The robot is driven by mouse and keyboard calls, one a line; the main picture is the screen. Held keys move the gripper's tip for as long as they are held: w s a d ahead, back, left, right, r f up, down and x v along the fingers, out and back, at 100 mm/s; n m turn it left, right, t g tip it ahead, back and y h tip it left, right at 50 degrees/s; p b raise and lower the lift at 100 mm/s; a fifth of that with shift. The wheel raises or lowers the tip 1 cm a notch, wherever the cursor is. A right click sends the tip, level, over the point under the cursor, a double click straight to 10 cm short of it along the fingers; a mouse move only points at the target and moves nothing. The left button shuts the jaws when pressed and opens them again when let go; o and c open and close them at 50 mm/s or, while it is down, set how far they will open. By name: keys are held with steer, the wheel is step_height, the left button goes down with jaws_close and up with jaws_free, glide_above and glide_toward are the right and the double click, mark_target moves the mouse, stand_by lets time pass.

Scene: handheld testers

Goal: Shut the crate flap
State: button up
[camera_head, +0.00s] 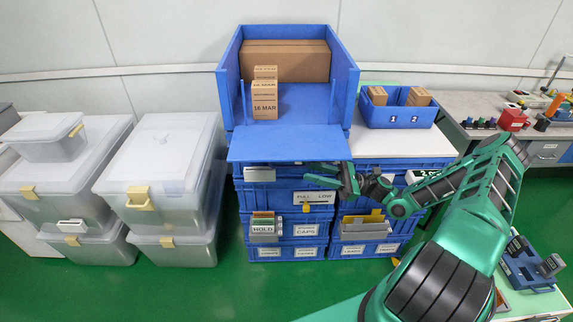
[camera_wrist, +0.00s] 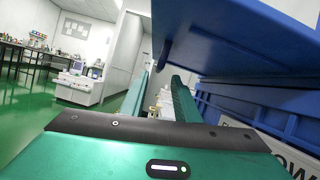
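The blue crate (camera_head: 345,80) stands on top of the stacked blue bins, its front open. Its blue flap (camera_head: 285,146) hangs out toward me, lowered to about level. Cardboard boxes (camera_head: 264,98) stand inside the crate, behind the flap. My gripper (camera_head: 336,178) is just below the flap's right front corner. In the wrist view the flap (camera_wrist: 235,38) spans the upper right, above my gripper (camera_wrist: 158,98). Its two green fingers are apart with nothing between them. I cannot tell whether the gripper touches the flap.
Labelled blue bins (camera_head: 305,228) stack under the flap, close to my gripper. A blue tray (camera_head: 398,112) with small cartons stands to the right of the crate. Clear lidded tubs (camera_head: 160,180) stand at left. Green floor lies open in front.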

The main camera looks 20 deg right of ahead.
mark_target(293, 167)
steer(key=x, duration=0.8)
steer(key=shift+a, duration=0.1)
steer(key=shift+c, duration=0.6)
jaws_close()
